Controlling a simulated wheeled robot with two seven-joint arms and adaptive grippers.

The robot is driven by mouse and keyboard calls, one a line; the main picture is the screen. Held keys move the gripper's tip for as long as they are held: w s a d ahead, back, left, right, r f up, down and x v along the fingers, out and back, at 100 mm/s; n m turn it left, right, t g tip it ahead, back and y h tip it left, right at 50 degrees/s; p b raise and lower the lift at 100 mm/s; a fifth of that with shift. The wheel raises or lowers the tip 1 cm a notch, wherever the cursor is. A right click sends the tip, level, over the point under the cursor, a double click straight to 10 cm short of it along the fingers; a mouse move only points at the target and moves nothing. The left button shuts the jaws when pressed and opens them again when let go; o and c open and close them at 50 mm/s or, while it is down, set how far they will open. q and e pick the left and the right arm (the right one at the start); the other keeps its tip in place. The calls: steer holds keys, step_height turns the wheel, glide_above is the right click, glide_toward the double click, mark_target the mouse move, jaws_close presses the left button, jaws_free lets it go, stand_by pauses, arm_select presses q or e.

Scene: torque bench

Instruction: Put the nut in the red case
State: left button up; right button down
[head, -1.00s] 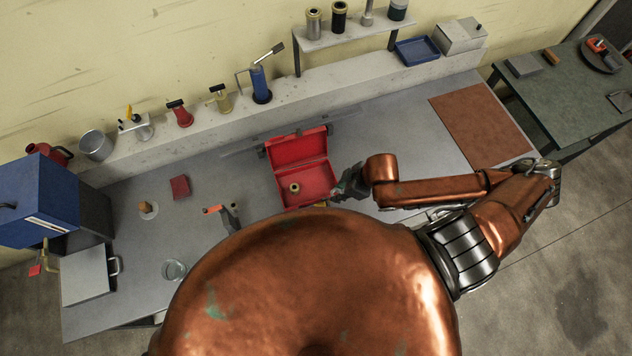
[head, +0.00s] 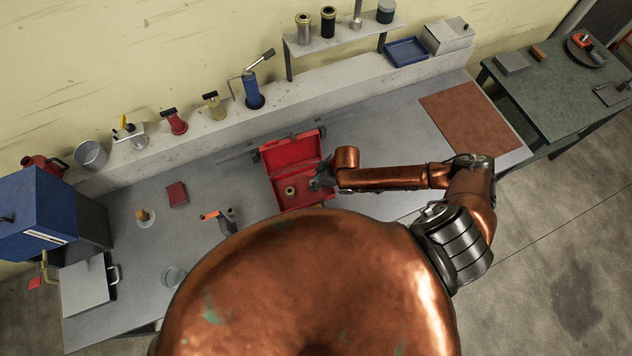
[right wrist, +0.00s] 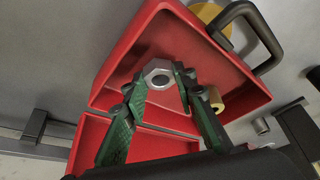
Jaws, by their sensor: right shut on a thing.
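The red case (head: 300,203) stands open on the grey bench, lid tilted back. In the right wrist view its red tray (right wrist: 140,35) lies below my gripper. My right gripper (head: 319,179) is over the right part of the case. In the right wrist view my right gripper (right wrist: 158,79) is shut on the nut (right wrist: 158,81), a silvery hexagonal ring held at the fingertips. The nut appears above the case floor; the exact gap is unclear. The nut cannot be made out in the head view. My left gripper is not in view.
A brass ring (head: 291,191) lies inside the case. A dark handle (right wrist: 262,30) and a yellow round thing (right wrist: 208,14) show beside the case. A dark red block (head: 177,193) and an orange-tipped tool (head: 228,220) stand left. The bench right of the case has free room.

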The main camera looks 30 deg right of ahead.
steer(key=shift+f, duration=0.15)
steer(key=c, duration=1.6)
jaws_free()
steer(key=v, duration=1.2)
steer(key=shift+a, duration=0.1)
